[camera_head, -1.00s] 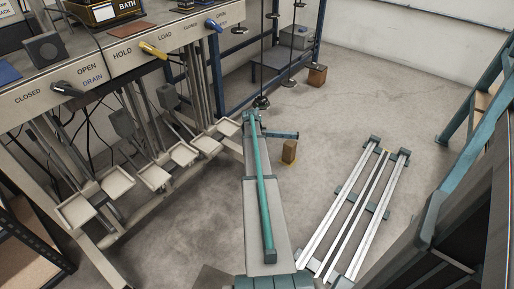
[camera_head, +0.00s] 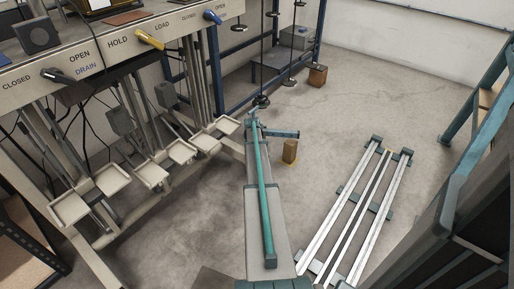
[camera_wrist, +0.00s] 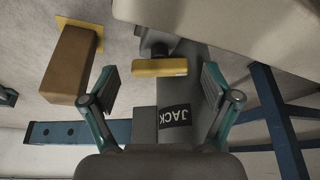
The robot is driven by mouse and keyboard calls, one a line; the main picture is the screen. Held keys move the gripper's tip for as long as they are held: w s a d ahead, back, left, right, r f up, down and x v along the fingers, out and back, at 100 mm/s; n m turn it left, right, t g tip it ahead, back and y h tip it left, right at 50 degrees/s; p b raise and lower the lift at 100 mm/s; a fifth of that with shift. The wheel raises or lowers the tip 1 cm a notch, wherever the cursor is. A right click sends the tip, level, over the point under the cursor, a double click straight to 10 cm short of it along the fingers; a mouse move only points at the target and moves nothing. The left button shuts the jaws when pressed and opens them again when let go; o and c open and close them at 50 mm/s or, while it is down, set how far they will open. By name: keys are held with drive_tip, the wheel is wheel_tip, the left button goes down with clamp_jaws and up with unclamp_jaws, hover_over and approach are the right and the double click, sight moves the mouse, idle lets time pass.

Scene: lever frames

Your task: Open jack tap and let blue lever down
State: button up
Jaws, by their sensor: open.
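The yellow tap handle (camera_wrist: 159,67) sits across a dark stem on a grey fitting in the wrist view, with a black label (camera_wrist: 175,116) reading JACK beside it. My gripper (camera_wrist: 160,80) is open, one finger on each side of the handle; I see space between the handle and both fingers. I cannot make out the tap in the head view. The blue lever (camera_head: 212,17) sticks out from the right end of the lever panel (camera_head: 60,62), left of a label reading OPEN.
A yellow lever (camera_head: 149,40) and a black lever (camera_head: 58,76) share the panel, above several pale trays (camera_head: 69,208). A brown block (camera_head: 290,151) stands beside a blue bar (camera_head: 282,134). White rails (camera_head: 350,220) lie on the floor at right. Open floor lies behind them.

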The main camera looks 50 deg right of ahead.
drive_tip(key=c, duration=1.1)
drive_tip(key=shift+c, duration=0.2)
